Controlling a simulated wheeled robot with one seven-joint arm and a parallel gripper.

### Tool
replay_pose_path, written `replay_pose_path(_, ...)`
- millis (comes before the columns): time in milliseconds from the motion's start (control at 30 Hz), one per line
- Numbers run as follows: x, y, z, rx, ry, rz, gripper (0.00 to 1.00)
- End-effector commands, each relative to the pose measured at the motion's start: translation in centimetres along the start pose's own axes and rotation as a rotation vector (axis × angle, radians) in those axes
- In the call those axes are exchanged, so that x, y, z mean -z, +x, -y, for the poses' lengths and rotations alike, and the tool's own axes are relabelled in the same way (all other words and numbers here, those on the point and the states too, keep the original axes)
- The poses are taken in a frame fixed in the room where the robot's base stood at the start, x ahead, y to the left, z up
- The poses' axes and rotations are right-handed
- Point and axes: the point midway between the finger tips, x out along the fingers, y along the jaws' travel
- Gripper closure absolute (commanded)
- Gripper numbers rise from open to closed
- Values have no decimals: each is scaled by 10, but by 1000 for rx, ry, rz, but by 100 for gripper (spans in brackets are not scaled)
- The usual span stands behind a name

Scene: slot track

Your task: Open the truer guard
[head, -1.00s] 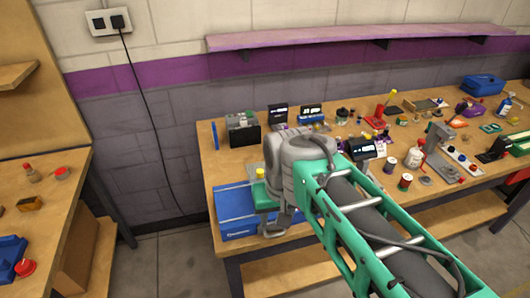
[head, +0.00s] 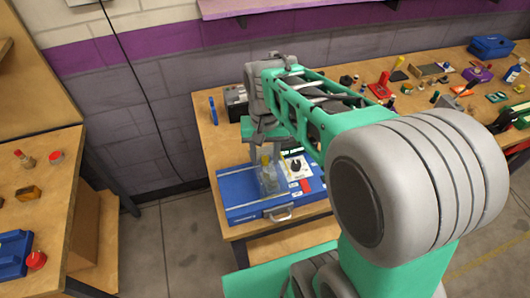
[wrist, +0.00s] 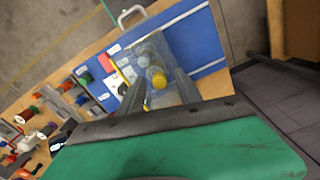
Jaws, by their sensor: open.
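The truer is a blue flat machine (head: 240,196) at the left end of the bench. It also shows in the wrist view (wrist: 205,42). My gripper (wrist: 160,84) is open and empty, pointing down over the guard. In the head view my gripper (head: 264,140) is partly hidden by my wrist. Whether the fingers touch the knob cannot be told.
A control panel with a dial (head: 296,165) and a red patch sits beside the guard. A metal handle (head: 280,214) is at the machine's front edge. A dark box (head: 236,103) stands behind. Several small items crowd the bench to the right. The floor left is clear.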

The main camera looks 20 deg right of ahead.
Motion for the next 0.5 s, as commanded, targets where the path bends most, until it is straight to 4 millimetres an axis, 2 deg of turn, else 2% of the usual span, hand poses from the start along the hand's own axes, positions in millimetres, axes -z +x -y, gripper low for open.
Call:
replay_pose_path(200,0,2,-1,0,3,0,59)
replay_pose_path(500,0,1,-1,0,3,-1,83)
